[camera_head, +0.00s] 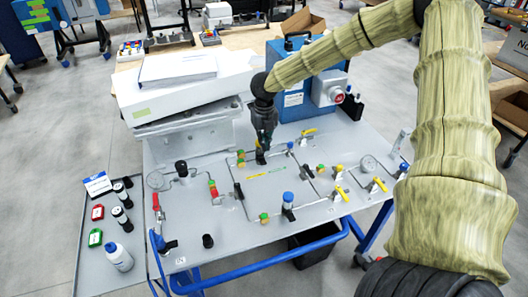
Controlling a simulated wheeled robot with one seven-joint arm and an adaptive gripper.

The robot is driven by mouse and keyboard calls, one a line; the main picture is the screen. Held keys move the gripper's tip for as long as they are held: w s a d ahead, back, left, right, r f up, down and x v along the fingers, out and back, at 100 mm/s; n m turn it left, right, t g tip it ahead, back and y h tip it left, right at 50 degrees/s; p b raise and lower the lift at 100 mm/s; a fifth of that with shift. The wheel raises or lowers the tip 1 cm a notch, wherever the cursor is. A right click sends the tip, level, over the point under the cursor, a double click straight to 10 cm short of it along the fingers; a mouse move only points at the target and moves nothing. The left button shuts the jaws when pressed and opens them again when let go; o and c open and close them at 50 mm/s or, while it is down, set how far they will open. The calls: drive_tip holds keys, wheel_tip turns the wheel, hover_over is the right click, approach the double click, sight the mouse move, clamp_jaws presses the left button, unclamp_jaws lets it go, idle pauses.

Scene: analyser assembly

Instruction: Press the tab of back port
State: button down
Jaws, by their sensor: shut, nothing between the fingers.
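My gripper (262,158) points straight down over the back middle of the grey panel (220,235). Its black fingers are together and nothing shows between them. The fingertips are at or just above the panel's tubing; I cannot tell whether they touch. Green and orange fittings (241,159) stand just left of the fingertips. A blue-topped fitting (290,147) is to their right. No part is clearly recognisable as the back port or its tab; the gripper may hide it.
Yellow-handled valves (338,194), a gauge (369,163) and a blue-capped fitting (288,201) rise from the panel. A blue box (300,106) and a white analyser (190,100) stand behind. A white bottle (118,257) stands at the front left.

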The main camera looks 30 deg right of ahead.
drive_tip(key=shift+r+b, duration=0.4)
drive_tip(key=shift+r, duration=1.55)
drive_tip(key=shift+a, duration=0.1)
